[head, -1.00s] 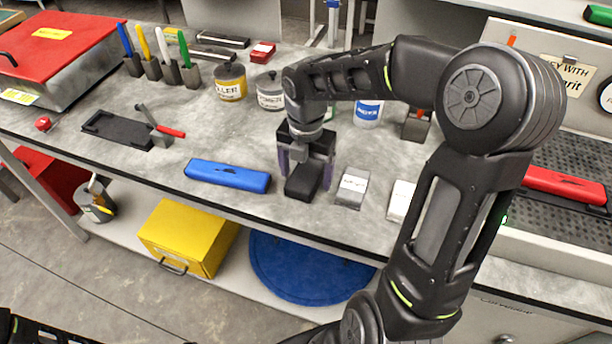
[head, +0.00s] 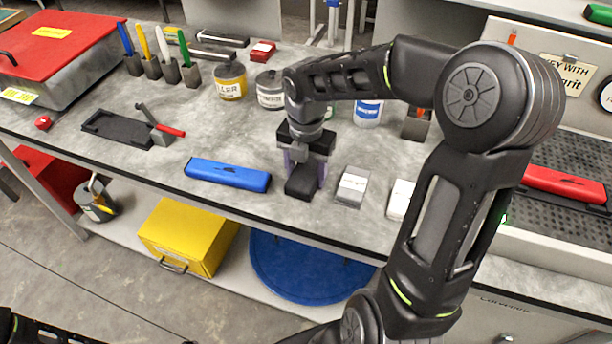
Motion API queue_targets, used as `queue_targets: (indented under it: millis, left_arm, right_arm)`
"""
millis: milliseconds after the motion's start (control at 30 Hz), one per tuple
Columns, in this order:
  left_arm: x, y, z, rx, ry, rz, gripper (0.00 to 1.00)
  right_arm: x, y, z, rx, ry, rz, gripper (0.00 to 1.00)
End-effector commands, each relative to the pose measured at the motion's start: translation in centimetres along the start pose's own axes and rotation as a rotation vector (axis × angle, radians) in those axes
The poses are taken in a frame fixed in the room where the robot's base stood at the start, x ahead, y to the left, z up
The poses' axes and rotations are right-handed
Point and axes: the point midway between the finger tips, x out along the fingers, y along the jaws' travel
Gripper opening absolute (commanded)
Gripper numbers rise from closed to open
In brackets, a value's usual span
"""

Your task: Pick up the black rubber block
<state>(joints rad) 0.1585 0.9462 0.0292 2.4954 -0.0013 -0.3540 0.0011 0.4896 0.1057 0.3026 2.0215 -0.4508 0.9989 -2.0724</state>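The black rubber block (head: 300,187) is on the grey bench top near its front edge, between the blue sanding-block-like bar and a grey block. My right gripper (head: 305,172) points down over it, with its purplish fingers closed in against the block's two sides. The gripper and wrist hide the block's far part. I cannot see the block clear of the bench. My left gripper is not in view; only a dark part shows at the bottom left corner.
A blue bar (head: 228,175) lies left of the block. A grey labelled block (head: 352,187) and a white block (head: 400,199) stand close on the right. Tins (head: 231,83) stand behind. A black tray (head: 117,128) lies at left on the bench.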

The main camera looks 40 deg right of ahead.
Motion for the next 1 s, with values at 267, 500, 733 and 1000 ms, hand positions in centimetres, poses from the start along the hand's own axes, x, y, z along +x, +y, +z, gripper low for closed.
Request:
queue_targets:
  millis: [267, 500, 733, 1000]
  left_arm:
    - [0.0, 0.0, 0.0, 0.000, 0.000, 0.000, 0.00]
    - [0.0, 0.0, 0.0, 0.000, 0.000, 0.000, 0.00]
    - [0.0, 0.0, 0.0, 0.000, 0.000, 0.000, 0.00]
    - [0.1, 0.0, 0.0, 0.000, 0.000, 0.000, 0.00]
  right_arm:
    - [0.0, 0.0, 0.0, 0.000, 0.000, 0.000, 0.30]
    - [0.0, 0.0, 0.0, 0.000, 0.000, 0.000, 0.11]
    - [0.0, 0.0, 0.0, 0.000, 0.000, 0.001, 0.06]
    - [-1.8, 0.1, 0.1, 0.000, -0.003, 0.002, 0.06]
